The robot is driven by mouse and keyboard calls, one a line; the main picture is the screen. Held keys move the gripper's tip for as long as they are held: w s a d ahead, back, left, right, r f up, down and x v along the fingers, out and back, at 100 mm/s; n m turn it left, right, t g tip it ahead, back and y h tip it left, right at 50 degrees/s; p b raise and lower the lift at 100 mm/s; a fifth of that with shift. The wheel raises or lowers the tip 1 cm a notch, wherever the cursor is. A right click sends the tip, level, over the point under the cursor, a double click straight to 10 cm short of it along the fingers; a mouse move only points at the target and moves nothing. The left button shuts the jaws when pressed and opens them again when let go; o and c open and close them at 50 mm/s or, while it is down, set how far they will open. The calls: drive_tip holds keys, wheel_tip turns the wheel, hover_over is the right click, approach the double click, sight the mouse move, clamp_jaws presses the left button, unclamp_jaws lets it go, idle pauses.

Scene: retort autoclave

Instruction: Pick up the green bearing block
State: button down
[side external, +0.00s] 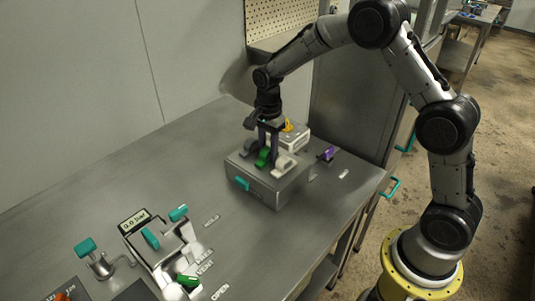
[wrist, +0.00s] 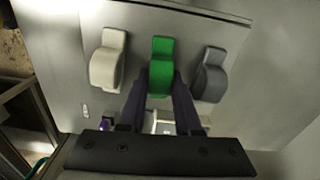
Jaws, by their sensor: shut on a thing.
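The green bearing block (side external: 263,157) stands on top of a grey metal box (side external: 275,190), between a white block (side external: 285,163) and a dark grey block (side external: 250,147). In the wrist view the green block (wrist: 161,66) is in the middle, with the white block (wrist: 108,62) to its left and the grey block (wrist: 210,75) to its right. My gripper (side external: 267,140) points down over the green block. In the wrist view its two dark fingers (wrist: 161,92) are on either side of the green block's near end, shut on it. I cannot tell whether the block is clear of the box.
A white device with a yellow part (side external: 289,126) stands behind the box. A purple part (side external: 327,154) is to the right. A gauge unit with teal handles (side external: 160,245) stands at the front left. The table's left middle is clear.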

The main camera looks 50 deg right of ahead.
sight(268, 147)
drive_tip(key=shift+r, duration=0.1)
drive_tip(key=shift+r, duration=0.5)
wheel_tip(268, 147, up, 2)
drive_tip(key=shift+r, duration=0.15)
drive_tip(key=s+r, duration=0.9)
drive_tip(key=s, duration=0.5)
drive_tip(key=shift+a+r, duration=0.3)
drive_tip(key=shift+a, duration=0.05)
